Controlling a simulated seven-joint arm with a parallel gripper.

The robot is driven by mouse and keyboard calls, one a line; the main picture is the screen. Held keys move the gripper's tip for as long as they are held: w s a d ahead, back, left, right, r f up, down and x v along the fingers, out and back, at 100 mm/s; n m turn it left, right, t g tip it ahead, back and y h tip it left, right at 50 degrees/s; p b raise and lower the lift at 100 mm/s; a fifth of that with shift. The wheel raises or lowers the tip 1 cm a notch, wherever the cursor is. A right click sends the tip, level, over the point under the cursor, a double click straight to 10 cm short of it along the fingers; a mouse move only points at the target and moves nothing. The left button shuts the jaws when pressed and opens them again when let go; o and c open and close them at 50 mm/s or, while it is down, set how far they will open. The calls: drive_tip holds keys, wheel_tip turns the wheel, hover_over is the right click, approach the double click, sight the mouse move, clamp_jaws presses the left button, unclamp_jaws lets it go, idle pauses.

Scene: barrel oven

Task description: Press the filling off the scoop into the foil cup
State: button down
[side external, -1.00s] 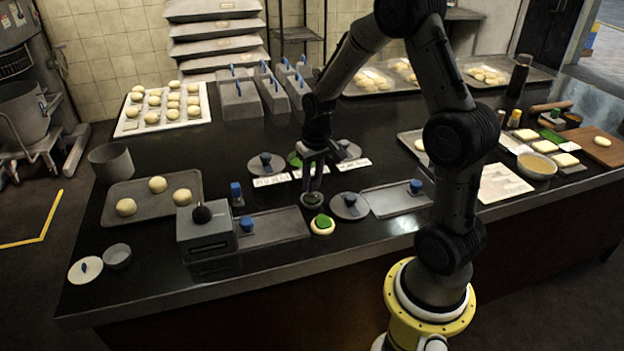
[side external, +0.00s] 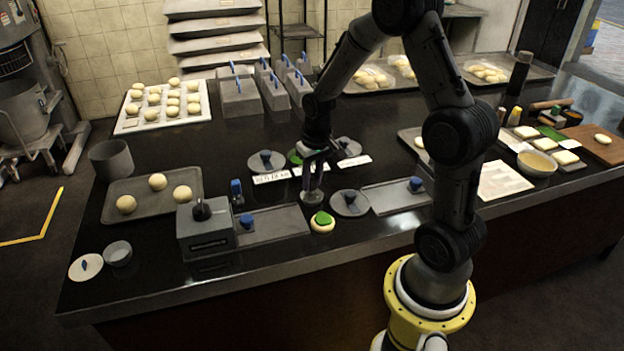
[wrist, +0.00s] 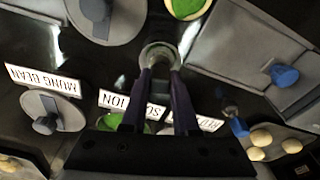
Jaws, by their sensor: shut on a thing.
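My gripper (side external: 313,186) is low over the front middle of the counter, fingers pointing down; it also shows in the wrist view (wrist: 160,68). It is shut on a small round grey metal piece (wrist: 160,55) at its fingertips. I cannot tell whether this is the scoop or the foil cup, or whether it touches the counter. No filling shows clearly on it. A pale dough round with green filling on top (side external: 322,223) lies just in front and to the right of the gripper. Green filling (wrist: 110,121) also shows behind the gripper, beside the labels.
A grey box with a dark knob (side external: 206,235) and a blue-topped upright tool (side external: 237,193) are at left. A dough tray (side external: 115,212) lies farther left.

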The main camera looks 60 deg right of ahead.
drive_tip(key=shift+r, duration=0.1)
drive_tip(key=shift+r, duration=3.4)
